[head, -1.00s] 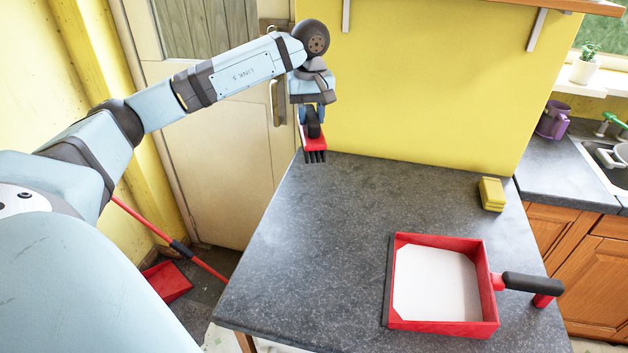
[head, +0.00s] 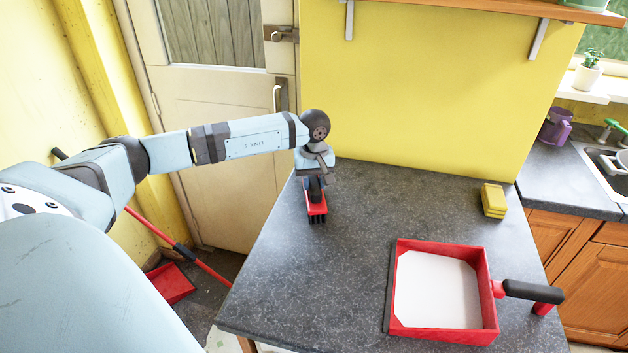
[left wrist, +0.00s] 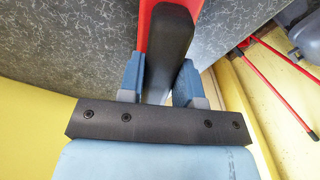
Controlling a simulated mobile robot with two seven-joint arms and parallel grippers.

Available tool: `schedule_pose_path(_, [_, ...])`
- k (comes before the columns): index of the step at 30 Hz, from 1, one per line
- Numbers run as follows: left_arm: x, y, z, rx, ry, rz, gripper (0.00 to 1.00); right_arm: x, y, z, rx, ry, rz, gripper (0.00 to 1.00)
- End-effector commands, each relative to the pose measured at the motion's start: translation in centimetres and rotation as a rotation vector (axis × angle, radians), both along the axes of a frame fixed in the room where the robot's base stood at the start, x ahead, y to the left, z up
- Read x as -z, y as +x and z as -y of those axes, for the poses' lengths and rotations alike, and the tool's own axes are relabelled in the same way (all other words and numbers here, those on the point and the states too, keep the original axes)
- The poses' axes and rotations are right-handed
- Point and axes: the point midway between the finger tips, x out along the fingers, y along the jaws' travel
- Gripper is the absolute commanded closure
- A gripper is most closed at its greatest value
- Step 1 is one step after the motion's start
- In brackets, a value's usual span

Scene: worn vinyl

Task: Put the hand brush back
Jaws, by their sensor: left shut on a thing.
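The hand brush (head: 317,207) is red with a black handle and dark bristles. My left gripper (head: 315,188) is shut on its black handle, and the bristles point down at the far left part of the grey worktop (head: 300,270). I cannot tell whether the bristles touch the worktop. In the left wrist view the black handle (left wrist: 169,50) sits between the blue fingers of my left gripper (left wrist: 160,82), with the red body beside it. A red dustpan (head: 398,290) with a white inside and black handle lies on the worktop at the front right. My right gripper is not in view.
A yellow sponge (head: 493,200) lies at the back right of the worktop. A yellow wall (head: 430,100) rises behind it. A red long-handled tool (head: 160,235) and red pan (head: 170,284) stand on the floor at left. The worktop's middle is clear.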

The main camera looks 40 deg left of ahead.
Motion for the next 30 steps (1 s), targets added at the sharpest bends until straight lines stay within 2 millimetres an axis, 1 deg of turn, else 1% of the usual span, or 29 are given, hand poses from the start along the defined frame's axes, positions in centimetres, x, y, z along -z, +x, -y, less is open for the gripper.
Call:
schedule_pose_path(6, [0.0, 0.0, 0.0, 0.000, 0.000, 0.001, 0.87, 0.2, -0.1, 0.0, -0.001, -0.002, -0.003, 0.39])
schedule_pose_path(11, [0.6, 0.0, 0.0, 0.001, 0.000, 0.001, 0.87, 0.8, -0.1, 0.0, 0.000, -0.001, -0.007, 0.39])
schedule_pose_path(12, [0.4, 0.0, 0.0, 0.001, 0.000, 0.001, 0.59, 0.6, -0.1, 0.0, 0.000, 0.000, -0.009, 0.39])
schedule_pose_path(14, [0.4, 0.0, 0.0, 0.001, 0.001, 0.001, 0.45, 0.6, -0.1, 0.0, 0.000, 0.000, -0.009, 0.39])
schedule_pose_path(15, [0.4, 0.0, 0.0, 0.001, 0.001, 0.001, 0.43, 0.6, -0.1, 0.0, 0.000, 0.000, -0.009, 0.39])
schedule_pose_path(22, [0.3, 0.0, 0.0, 0.001, 0.001, 0.001, 0.43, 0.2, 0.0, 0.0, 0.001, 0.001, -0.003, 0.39])
schedule_pose_path(25, [-0.2, 0.0, 0.0, 0.001, 0.001, 0.001, 0.43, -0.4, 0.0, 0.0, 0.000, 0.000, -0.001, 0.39])
schedule_pose_path(26, [-0.4, 0.1, 0.0, 0.001, 0.001, 0.002, 0.43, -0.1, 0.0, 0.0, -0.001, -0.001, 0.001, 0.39])
schedule_pose_path(29, [-1.8, 0.1, 0.0, 0.002, 0.001, 0.005, 0.43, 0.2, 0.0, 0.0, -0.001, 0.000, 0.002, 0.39])
schedule_pose_path(30, [-2.6, 0.1, 0.0, 0.002, 0.001, 0.005, 0.43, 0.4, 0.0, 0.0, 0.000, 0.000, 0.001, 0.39])
